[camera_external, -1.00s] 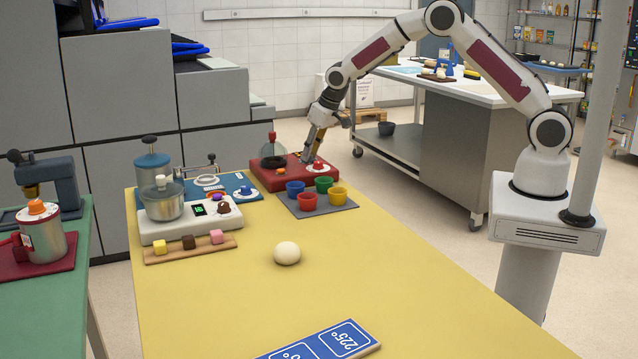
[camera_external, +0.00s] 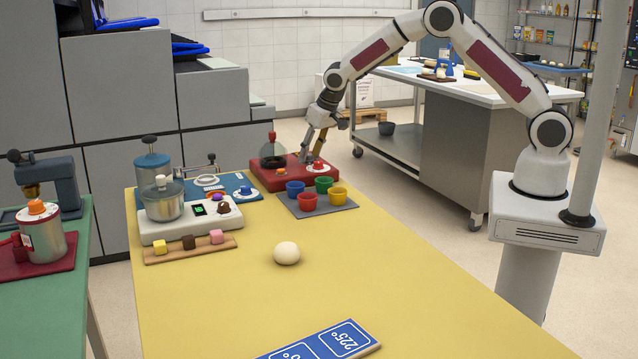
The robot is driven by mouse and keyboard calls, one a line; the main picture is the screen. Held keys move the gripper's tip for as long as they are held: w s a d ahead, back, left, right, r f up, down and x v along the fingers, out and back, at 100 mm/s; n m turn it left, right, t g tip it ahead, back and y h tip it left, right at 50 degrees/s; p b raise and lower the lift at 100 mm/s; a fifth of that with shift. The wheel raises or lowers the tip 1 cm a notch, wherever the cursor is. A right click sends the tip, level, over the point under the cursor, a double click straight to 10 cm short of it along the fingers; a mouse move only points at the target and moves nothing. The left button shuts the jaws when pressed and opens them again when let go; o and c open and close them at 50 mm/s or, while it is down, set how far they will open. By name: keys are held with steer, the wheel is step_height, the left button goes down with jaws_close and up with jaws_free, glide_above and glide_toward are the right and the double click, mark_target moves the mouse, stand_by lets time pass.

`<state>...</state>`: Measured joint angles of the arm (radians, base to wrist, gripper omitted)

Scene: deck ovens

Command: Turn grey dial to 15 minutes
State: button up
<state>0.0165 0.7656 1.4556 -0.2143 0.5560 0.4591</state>
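My gripper (camera_external: 312,159) is at the far end of the yellow table, over the right part of a red-based appliance (camera_external: 264,179). Its two fingers are spread apart, with nothing visible between them. A red knob on a pale disc (camera_external: 319,167) is just below and right of the fingertips; I cannot tell whether they touch it. I cannot pick out a grey dial for certain. A pale round dial (camera_external: 207,180) lies on the blue mat (camera_external: 234,181), left of the gripper. Dial marks and any minute setting are too small to read.
Several coloured cups (camera_external: 307,201) stand on a grey mat in front of the red base. A glass vessel (camera_external: 272,155) stands on that base, left of my gripper. A white appliance (camera_external: 184,226) is at left. A dough ball (camera_external: 286,253) lies mid-table, with clear room around it.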

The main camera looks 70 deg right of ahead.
steer(key=shift+r, duration=0.15)
steer(key=v, duration=1.1)
steer(key=shift+s+r, duration=0.2)
steer(key=shift+r, duration=0.1)
stand_by(0.4)
steer(key=s+a+r+n, duration=0.1)
steer(key=s+r, duration=0.2)
steer(key=s, duration=1.1)
steer(key=s+a+r+n+t+y, duration=0.1)
steer(key=s+r, duration=0.3)
steer(key=s, duration=1)
steer(key=s+r+n, duration=0.1)
steer(key=s+r, duration=0.2)
steer(key=s, duration=1.1)
steer(key=shift+a+r+n, duration=0.3)
steer(key=shift+a+r, duration=0.1)
stand_by(1.5)
